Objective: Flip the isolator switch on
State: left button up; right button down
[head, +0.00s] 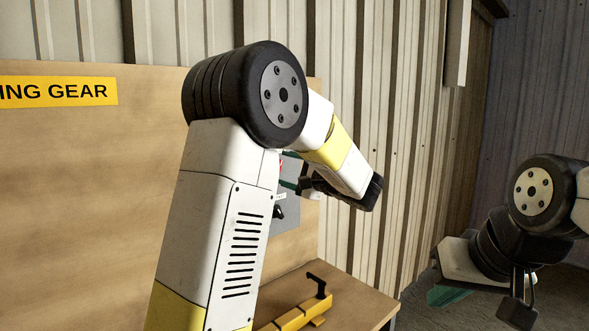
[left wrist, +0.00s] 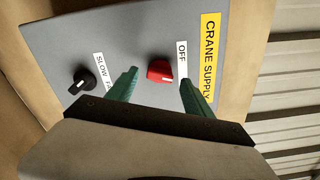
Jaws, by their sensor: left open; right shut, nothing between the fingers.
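The isolator switch is a red knob (left wrist: 160,71) on a grey panel (left wrist: 118,38), beside a white OFF label (left wrist: 181,58) and a yellow CRANE SUPPLY label (left wrist: 210,55). My left gripper (left wrist: 158,76) is open, its green fingers on either side of the red knob with visible gaps. I cannot tell how close the fingertips are to the panel face. In the head view my left arm hides much of the grey panel (head: 289,212). My right gripper (head: 447,296) is shut and empty at the lower right, away from the panel.
A black knob (left wrist: 83,81) with a SLOW label sits on the same panel. The panel is on a wooden board (head: 90,190) with a yellow sign (head: 60,92). Below, a yellow object with a black handle (head: 300,314) lies on a wooden bench (head: 350,297).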

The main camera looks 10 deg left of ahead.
pick_arm(q)
jog(key=shift+x, duration=0.85)
jog(key=c, duration=1.3)
jog(key=shift+m, duration=1.1)
grip_shut()
jog(key=o, duration=1.3)
grip_release()
